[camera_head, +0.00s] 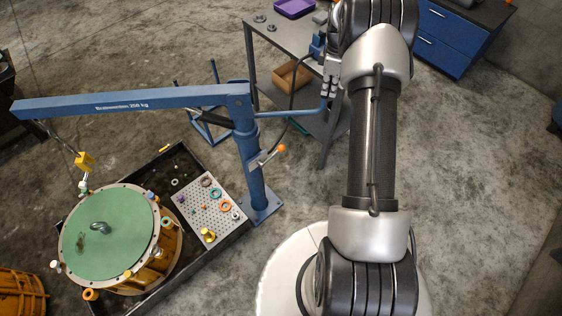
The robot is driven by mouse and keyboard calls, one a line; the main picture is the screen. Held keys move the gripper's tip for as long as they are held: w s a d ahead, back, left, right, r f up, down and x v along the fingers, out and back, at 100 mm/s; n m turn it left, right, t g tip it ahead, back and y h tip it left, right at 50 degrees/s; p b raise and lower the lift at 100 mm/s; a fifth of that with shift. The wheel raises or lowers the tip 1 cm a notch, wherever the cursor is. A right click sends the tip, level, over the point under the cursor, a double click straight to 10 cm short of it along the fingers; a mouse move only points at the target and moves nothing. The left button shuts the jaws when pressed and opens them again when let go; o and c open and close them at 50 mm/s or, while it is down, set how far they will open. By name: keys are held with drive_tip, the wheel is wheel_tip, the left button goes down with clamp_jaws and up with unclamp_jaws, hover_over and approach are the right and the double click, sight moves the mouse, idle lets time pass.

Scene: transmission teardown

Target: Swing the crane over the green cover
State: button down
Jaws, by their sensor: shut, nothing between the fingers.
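The blue crane (150,98) has a column (252,165) on the floor and a long boom reaching left. Its yellow hook block (85,160) hangs from the boom tip. In the picture the hook is at the upper left edge of the round green cover (120,245), left of the grey lifting eye (98,228); its height above the cover is hard to tell. A blue handle bar (285,114) runs right from the column and bends upward at its end. My gripper (328,92) is shut at this upturned end; whether they touch is unclear.
The cover tops an orange-brown housing (160,260) standing in a black tray (222,246). A perforated plate (205,195) holds rings and small parts. A grey workbench (283,42) stands behind my gripper. An orange drum (20,295) is at lower left. Floor on the right is clear.

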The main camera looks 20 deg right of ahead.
drive_tip(key=w+d, duration=0.2)
drive_tip(key=w, duration=0.4)
drive_tip(key=shift+d+p, duration=0.25)
drive_tip(key=shift+p, duration=0.1)
idle(0.5)
drive_tip(key=w, duration=0.4)
drive_tip(key=shift+w+d+r, duration=0.1)
drive_tip(key=shift+w+d, duration=0.15)
idle(0.6)
